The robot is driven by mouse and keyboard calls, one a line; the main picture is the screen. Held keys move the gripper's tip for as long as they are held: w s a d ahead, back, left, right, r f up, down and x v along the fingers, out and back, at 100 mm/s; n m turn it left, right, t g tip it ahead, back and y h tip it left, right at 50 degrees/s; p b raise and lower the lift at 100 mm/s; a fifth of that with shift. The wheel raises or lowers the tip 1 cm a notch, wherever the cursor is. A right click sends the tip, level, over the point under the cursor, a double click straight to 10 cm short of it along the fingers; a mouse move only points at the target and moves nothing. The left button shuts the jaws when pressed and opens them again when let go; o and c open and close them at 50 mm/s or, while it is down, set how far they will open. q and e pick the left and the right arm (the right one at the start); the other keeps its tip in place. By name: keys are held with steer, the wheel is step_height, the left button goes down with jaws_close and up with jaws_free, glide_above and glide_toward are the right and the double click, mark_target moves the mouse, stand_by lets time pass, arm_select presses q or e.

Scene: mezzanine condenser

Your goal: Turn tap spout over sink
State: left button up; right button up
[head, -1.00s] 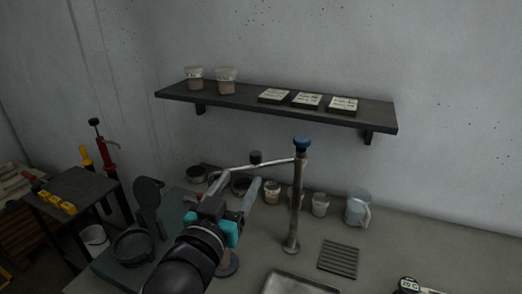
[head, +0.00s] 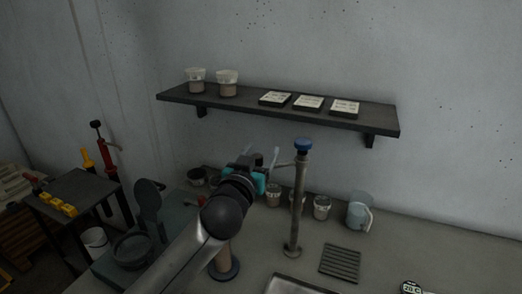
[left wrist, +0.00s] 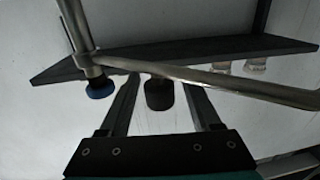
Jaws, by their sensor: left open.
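The tap is an upright metal post (head: 296,215) with a blue cap (head: 303,145), standing on the counter behind the sink (head: 290,283), whose rim shows at the bottom edge. Its spout (head: 284,164) points left from the post, away from the sink; my gripper hides most of it in the head view. My left gripper (head: 261,156) is open at the spout. In the left wrist view the spout (left wrist: 225,79) crosses the fingers (left wrist: 160,88), and its black knob (left wrist: 159,95) shows between them. I cannot tell whether the fingers touch it. My right gripper is not in view.
A wall shelf (head: 240,102) with tubs and dark boxes hangs above the tap. Small cups (head: 321,207) and a blue-grey jug (head: 359,211) stand behind the post. A ribbed grate (head: 340,263) lies right of it. A wooden-looking cylinder (head: 224,262) stands below my arm.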

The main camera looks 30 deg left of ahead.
arm_select(q)
steer(key=shift+w, duration=0.4)
jaws_close()
stand_by(0.4)
stand_by(0.9)
